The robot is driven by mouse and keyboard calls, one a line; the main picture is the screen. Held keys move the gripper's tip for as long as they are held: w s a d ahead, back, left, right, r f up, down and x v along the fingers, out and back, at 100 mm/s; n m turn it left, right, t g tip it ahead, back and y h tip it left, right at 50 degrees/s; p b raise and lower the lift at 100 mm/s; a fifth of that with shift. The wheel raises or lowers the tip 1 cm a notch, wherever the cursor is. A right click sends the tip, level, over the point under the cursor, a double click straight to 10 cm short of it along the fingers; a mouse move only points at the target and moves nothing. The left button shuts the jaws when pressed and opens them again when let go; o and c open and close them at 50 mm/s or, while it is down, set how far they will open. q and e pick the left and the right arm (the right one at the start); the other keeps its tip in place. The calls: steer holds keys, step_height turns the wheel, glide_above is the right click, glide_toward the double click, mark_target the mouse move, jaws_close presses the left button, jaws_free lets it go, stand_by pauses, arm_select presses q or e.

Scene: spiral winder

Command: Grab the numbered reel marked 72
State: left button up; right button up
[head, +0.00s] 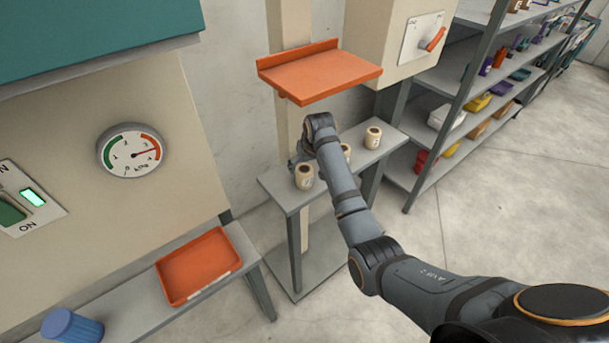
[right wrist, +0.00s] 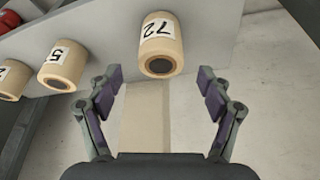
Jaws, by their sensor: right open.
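The reel marked 72 (right wrist: 161,45) is a cream cylinder with a dark core and a white label, which reads upside down in the right wrist view. It appears to be the leftmost reel (head: 304,177) on the grey stand in the head view, where its number is too small to read. My right gripper (right wrist: 160,84) is open and empty, with the reel ahead of and between its fingertips, apart from them. In the head view the right gripper (head: 295,161) is small and partly hidden beside that reel. My left gripper is not in view.
Two more reels stand in the row, one labelled 5-something (right wrist: 62,66) and one at the left edge (right wrist: 12,78). The grey stand (head: 283,190) carries them. An orange shelf (head: 320,75) hangs above. An orange tray (head: 200,265) lies on a lower bench.

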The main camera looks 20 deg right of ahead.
mark_target(305, 171)
steer(key=shift+w+f, duration=0.25)
steer(key=shift+f, duration=0.15)
steer(key=shift+f+p, duration=0.3)
steer(key=shift+p, duration=0.05)
steer(key=x, duration=0.2)
steer(key=p+x, duration=0.1)
steer(key=shift+s+f, duration=0.15)
steer(key=shift+f, duration=0.65)
steer(key=c, duration=1.3)
steer(key=shift+r, duration=0.1)
